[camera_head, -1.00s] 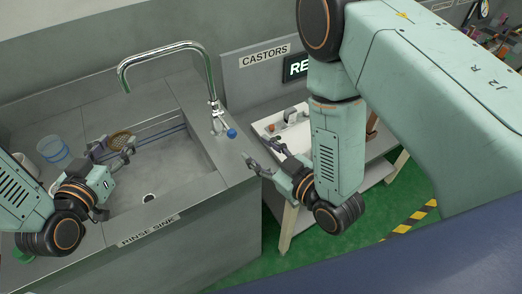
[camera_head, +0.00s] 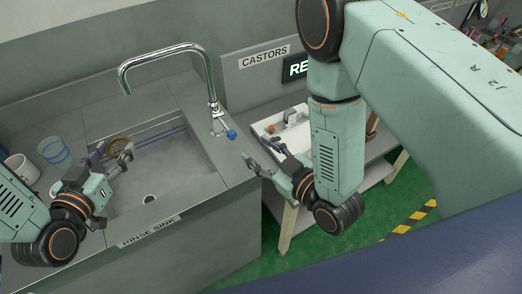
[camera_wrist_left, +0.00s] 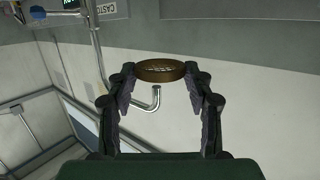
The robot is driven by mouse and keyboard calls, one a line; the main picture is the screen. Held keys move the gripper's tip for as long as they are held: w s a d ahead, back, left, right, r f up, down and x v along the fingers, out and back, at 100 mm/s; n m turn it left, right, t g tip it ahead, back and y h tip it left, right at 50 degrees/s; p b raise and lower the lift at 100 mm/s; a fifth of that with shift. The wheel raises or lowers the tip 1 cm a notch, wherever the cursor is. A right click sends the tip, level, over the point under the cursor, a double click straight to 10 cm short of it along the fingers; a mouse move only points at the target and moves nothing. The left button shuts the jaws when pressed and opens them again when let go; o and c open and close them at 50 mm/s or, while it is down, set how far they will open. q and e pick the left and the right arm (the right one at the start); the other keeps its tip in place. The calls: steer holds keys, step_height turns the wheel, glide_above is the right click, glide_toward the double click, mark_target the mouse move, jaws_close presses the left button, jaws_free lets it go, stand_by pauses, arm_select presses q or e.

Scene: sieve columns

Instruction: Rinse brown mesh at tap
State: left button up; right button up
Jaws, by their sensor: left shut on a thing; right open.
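The brown mesh (camera_head: 117,145) is a round sieve with a brown rim, held over the left part of the sink basin. In the left wrist view the brown mesh (camera_wrist_left: 160,70) sits between the fingertips. My left gripper (camera_head: 112,155) is shut on its rim. The chrome tap (camera_head: 180,47) arches over the basin; its spout end (camera_wrist_left: 150,105) shows behind the mesh in the wrist view. The tap has a blue knob (camera_head: 231,134) at its base. No water is visible. My right gripper (camera_head: 258,166) is open and empty, right of the sink.
The rinse sink (camera_head: 185,180) has a drain in its floor. A clear blue-rimmed cup (camera_head: 54,150) and a white mug (camera_head: 20,167) stand on the left ledge. A bench with a white tray (camera_head: 290,135) is right of the sink.

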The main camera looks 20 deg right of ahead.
stand_by(0.5)
arm_select(q)
steer(key=s+a+r+p, duration=0.2)
steer(key=s+r+p, duration=0.2)
steer(key=p, duration=0.1)
steer(key=shift+s+p, duration=0.35)
steer(key=shift+p, duration=0.05)
steer(key=shift+d, duration=0.1)
stand_by(0.4)
stand_by(0.9)
